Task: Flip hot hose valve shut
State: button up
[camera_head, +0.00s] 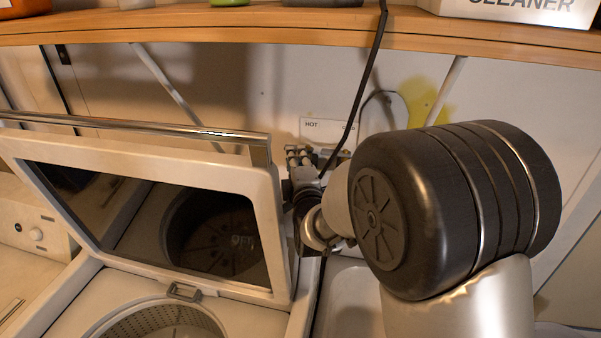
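A small white label reading HOT (318,127) is on the back wall, right of the washer lid. Just below it is the end of my arm with my gripper (298,165), between the lid's right edge and my large dark arm joint. The gripper is small and partly hidden by the arm, and I cannot tell how its fingers stand. The hot hose valve itself cannot be made out; it is hidden behind the gripper and arm. A black cable runs down from the shelf past the label to the gripper area.
An open washer lid (272,215) with a dark window stands close left of the gripper, above the washer tub (160,322). A wooden shelf (250,27) with a CLEANER box (520,10) spans the top. A pale basin (350,290) lies below the arm.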

jog(key=s+d, duration=0.1)
jog(key=s, duration=0.7)
jog(key=shift+s+d, duration=0.3)
jog(key=shift+s, duration=0.1)
jog(key=s+d+f+m+g+h, duration=0.1)
jog(key=s+d+m+g, duration=0.3)
jog(key=s, duration=0.6)
jog(key=s+d+f+m+g+h, duration=0.1)
jog(key=s+d+m+g, duration=0.3)
jog(key=s+m, duration=0.5)
jog(key=s+d+f+m+g+h, duration=0.1)
jog(key=s+d+m+g, duration=0.3)
jog(key=s, duration=0.9)
jog(key=d+m, duration=0.3)
jog(key=shift+s+d+f+g, duration=0.2)
jog(key=shift+s+g, duration=0.05)
jog(key=shift+g, duration=0.15)
